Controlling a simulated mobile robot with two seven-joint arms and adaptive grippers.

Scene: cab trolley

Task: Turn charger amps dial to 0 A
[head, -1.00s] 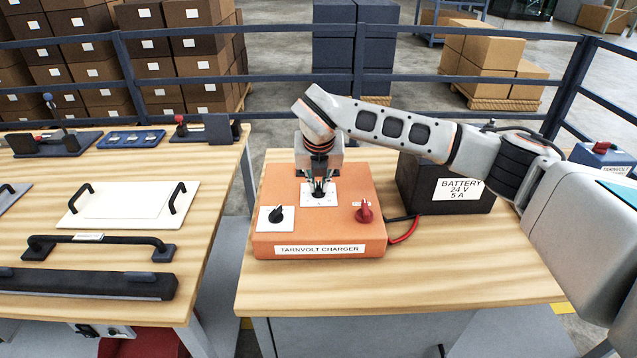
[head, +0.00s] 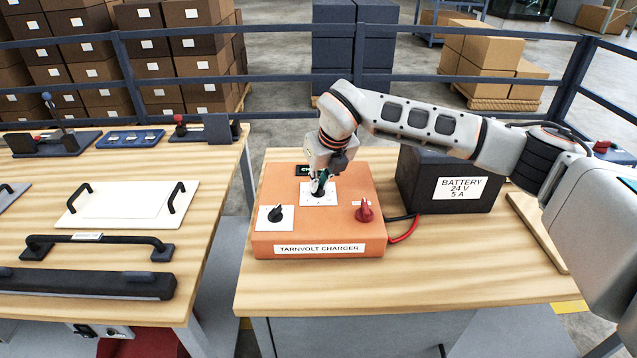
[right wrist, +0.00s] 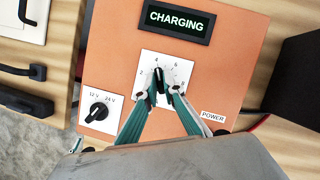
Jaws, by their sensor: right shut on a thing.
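The orange Tarnvolt charger (head: 290,238) sits on the wooden bench. Its amps dial is a black knob (right wrist: 160,80) on a white plate (right wrist: 147,58) with numbers; 2, 4, 6 and 8 show around it. The knob seems to point near 4, but fingers partly cover it. The charger display (right wrist: 178,20) reads CHARGING. My left gripper is not in view.
A black 12 V/24 V selector (head: 275,214) is front left on the charger; a red power knob (head: 364,211) is front right. A black battery (head: 430,180) stands to the right, joined by cables. A left bench (head: 205,250) holds handles and panels.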

